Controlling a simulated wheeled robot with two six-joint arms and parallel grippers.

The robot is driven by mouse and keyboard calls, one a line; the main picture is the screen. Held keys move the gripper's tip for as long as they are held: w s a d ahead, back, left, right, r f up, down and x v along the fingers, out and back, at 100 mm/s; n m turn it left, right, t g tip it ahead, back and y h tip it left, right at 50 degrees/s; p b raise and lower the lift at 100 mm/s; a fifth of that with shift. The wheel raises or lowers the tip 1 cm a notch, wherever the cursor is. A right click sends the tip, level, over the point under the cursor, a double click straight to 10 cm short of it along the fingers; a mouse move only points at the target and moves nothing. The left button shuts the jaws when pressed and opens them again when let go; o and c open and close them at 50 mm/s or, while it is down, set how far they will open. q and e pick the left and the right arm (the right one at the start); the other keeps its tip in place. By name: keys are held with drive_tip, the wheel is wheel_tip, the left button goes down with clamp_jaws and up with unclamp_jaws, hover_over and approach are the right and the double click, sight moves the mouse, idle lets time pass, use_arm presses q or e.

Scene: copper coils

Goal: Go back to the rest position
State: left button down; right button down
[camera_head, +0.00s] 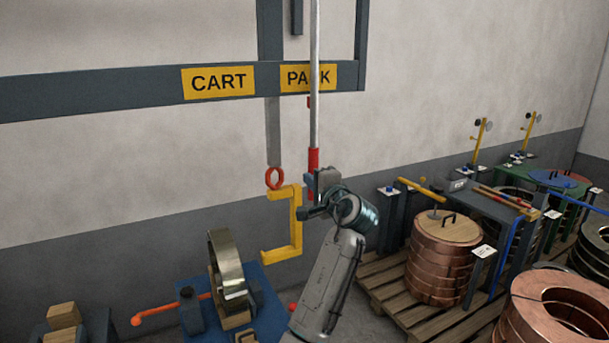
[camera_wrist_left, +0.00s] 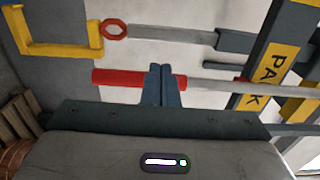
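My left arm reaches up in the middle of the head view. Its gripper (camera_head: 311,189) is beside the red grip (camera_head: 313,161) at the lower end of a pale upright rod (camera_head: 315,80). In the left wrist view the two dark fingers (camera_wrist_left: 162,86) are together, and the red grip (camera_wrist_left: 125,78) passes behind them. I see nothing held between them, and cannot tell if they touch the grip. My right gripper is not in view.
A yellow C-shaped hook (camera_head: 296,225) hangs from a red ring (camera_head: 275,178) just left of my gripper. Below it a metal ring coil (camera_head: 226,262) stands on a blue stand (camera_head: 264,312). Copper coils (camera_head: 440,262) and pallets (camera_head: 395,300) fill the right. CART (camera_head: 219,82) and PARK signs hang above.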

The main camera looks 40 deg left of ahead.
use_arm(q)
drive_tip(key=shift+v, duration=1.05)
drive_tip(key=shift+a, duration=0.1)
drive_tip(key=shift+f, duration=0.1)
